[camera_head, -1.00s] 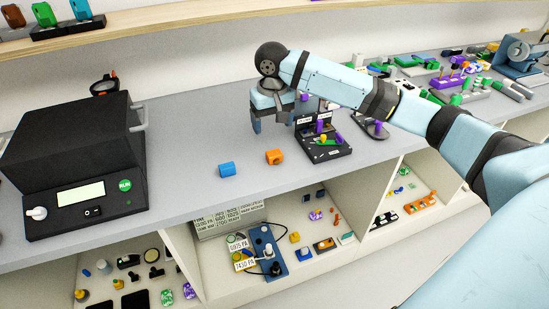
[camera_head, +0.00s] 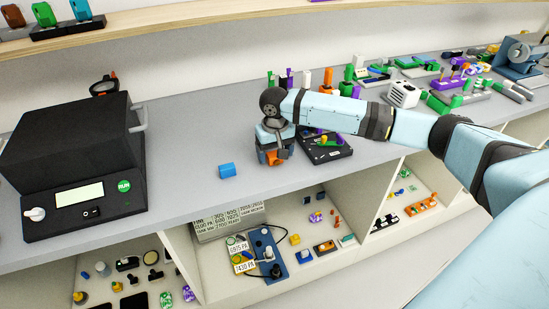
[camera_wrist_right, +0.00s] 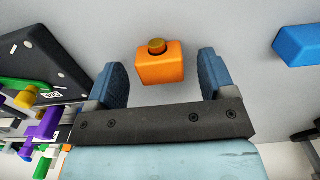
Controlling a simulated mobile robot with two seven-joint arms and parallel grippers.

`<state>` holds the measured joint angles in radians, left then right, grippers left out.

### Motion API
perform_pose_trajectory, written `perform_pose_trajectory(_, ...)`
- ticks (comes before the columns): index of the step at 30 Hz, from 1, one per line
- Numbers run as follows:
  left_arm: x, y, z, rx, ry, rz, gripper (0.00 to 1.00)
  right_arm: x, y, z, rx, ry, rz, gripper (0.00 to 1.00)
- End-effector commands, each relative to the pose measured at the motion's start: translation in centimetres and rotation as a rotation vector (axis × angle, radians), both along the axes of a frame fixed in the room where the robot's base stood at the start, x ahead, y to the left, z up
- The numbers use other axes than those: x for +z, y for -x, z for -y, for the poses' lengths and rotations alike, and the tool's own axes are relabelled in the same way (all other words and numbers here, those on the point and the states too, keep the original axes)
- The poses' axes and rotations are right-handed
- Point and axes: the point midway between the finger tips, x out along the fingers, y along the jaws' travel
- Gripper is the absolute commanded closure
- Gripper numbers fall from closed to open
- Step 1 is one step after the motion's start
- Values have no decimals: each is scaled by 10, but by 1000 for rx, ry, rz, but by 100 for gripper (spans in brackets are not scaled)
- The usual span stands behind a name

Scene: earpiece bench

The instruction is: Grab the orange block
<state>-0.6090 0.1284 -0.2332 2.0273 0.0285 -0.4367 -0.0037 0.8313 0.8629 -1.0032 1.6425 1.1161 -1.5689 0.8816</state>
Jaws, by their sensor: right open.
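The orange block (camera_wrist_right: 160,66) lies on the grey bench, with a round orange-brown knob on it. In the right wrist view it sits between the two blue fingers of my right gripper (camera_wrist_right: 160,78), near their tips, with a gap on each side. The gripper is open. In the head view my right gripper (camera_head: 272,158) is over the orange block (camera_head: 270,157) and hides part of it. My left gripper is not in view.
A blue block (camera_head: 227,170) lies to the left of the orange block. A black tray with coloured pegs (camera_head: 326,155) stands close on the right. A black box machine (camera_head: 72,165) stands at the left. The bench's front edge is near.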

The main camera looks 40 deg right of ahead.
Motion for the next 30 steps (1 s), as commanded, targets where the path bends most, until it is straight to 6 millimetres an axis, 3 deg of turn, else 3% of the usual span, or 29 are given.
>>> perform_pose_trajectory(3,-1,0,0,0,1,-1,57,-11,0,0,1,0,1,23)
perform_pose_trajectory(11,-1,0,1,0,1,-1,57,-13,0,0,1,0,1,23)
perform_pose_trajectory(18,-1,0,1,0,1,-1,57,-13,0,0,1,0,1,78)
perform_pose_trajectory(30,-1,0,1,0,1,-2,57,-7,0,0,1,0,3,78)
